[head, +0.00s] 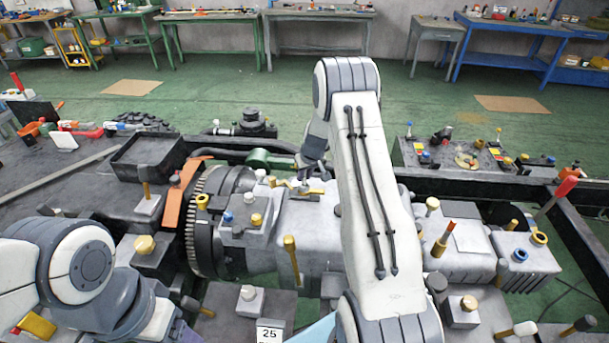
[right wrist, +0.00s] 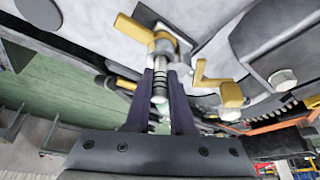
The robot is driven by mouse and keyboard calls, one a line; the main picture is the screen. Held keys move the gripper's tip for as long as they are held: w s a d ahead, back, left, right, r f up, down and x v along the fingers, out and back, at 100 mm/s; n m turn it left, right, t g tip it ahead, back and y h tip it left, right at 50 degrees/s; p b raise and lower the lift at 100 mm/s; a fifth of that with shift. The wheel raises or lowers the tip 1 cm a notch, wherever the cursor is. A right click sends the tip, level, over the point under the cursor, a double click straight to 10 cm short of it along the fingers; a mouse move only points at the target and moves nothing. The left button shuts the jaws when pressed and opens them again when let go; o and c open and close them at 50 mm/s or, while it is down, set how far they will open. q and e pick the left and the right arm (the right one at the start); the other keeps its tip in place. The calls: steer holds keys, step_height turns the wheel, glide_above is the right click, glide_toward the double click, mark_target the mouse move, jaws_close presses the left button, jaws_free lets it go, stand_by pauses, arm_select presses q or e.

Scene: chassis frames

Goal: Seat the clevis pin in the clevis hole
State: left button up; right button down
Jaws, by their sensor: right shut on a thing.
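My right gripper (right wrist: 161,82) is shut on a silver pin (right wrist: 160,88) with dark rings, which stands between its two dark fingers in the right wrist view. The far end of the pin meets a yellow bracket-like part (right wrist: 140,30) with a silver round piece. I cannot tell whether the pin touches it or is inside it. The clevis hole is not distinguishable. In the head view my right gripper (head: 312,172) is over the middle of the grey machine, partly hidden by my arm. My left arm is at the lower left; its gripper does not show.
A second yellow bent bracket (right wrist: 222,90) stands close beside the fingers in the right wrist view. In the head view a large toothed ring (head: 205,225) and several yellow-topped knobs crowd the machine. A red-handled tool (head: 565,187) sticks up at right.

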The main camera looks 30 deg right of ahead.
steer(key=shift+f, duration=0.15)
steer(key=c, duration=0.8)
jaws_free()
